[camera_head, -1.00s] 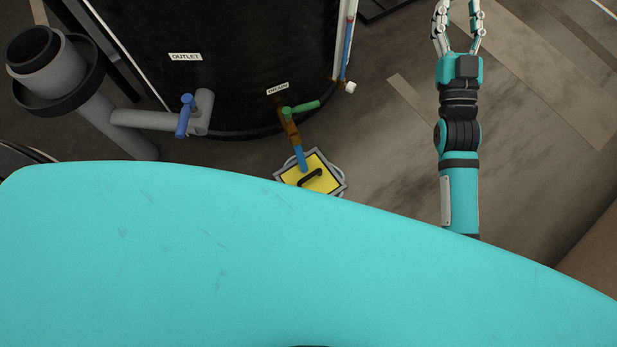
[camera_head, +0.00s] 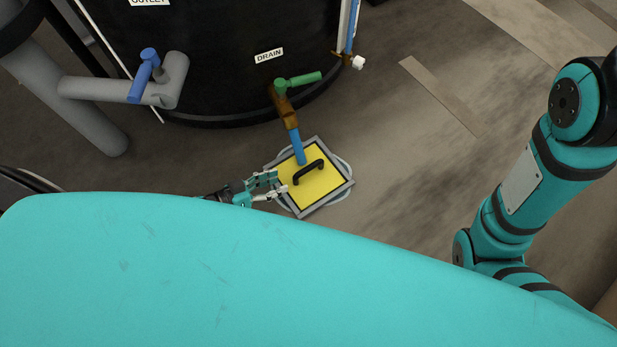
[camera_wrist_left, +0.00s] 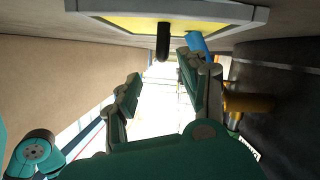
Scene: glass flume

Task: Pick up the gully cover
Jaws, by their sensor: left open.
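The gully cover (camera_head: 317,186) is a yellow square plate in a grey frame on the floor, with a black bar handle (camera_head: 309,171) across it. It also shows at the top of the left wrist view (camera_wrist_left: 205,28), with the handle (camera_wrist_left: 163,42) end-on. My left gripper (camera_head: 281,184) is open and empty at the cover's left edge, short of the handle. In the wrist view its two fingers (camera_wrist_left: 160,95) are spread apart. My right arm (camera_head: 505,205) is at the right, its gripper out of the picture.
A black tank (camera_head: 220,60) labelled DRAIN stands behind the cover. Its drain pipe with a green valve handle (camera_head: 298,80) ends in a blue pipe (camera_head: 297,146) at the cover's far edge. A grey outlet pipe (camera_head: 110,90) is at left. Floor right of the cover is clear.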

